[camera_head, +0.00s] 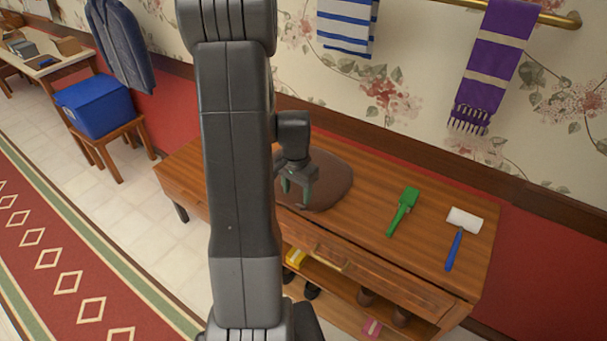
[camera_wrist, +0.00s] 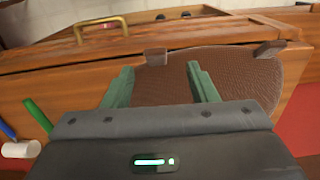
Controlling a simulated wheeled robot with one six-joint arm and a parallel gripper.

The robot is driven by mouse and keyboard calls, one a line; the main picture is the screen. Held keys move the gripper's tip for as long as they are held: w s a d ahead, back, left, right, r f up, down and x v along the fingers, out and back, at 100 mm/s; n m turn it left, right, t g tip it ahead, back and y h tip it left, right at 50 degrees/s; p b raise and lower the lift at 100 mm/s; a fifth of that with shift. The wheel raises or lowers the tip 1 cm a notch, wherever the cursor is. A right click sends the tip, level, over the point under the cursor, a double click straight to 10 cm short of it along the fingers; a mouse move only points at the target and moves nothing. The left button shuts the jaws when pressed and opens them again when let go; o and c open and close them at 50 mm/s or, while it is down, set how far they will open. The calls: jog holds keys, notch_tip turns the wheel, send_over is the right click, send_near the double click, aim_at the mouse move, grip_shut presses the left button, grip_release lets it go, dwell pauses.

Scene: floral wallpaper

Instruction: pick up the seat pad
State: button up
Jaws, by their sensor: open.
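The seat pad is a brown, rounded, leather-textured pad (camera_head: 335,180) lying flat on the wooden bench, partly hidden behind my arm in the head view. In the wrist view the pad (camera_wrist: 235,75) fills the middle and right, with two small brown tabs at its far edge. My gripper (camera_head: 296,195) points down over the pad with its two green fingers apart. In the wrist view the gripper (camera_wrist: 159,70) is open and empty, with one tab showing between the fingertips. I cannot tell whether the fingertips touch the pad.
On the bench (camera_head: 350,225) right of the pad lie a green brush-like tool (camera_head: 403,211) and a blue-handled roller (camera_head: 460,235). A drawer handle (camera_wrist: 101,28) shows on the bench front. Shoes are on the shelf below. A blue box (camera_head: 97,106) sits on a stool at left.

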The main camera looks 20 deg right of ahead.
aim_at(299, 206)
jog(key=f, duration=0.2)
jog(key=f+p, duration=0.1)
jog(key=shift+s+d+f, duration=0.1)
jog(key=shift+d+f, duration=0.25)
jog(key=shift+f, duration=0.7)
grip_shut()
jog(key=shift+r, duration=0.2)
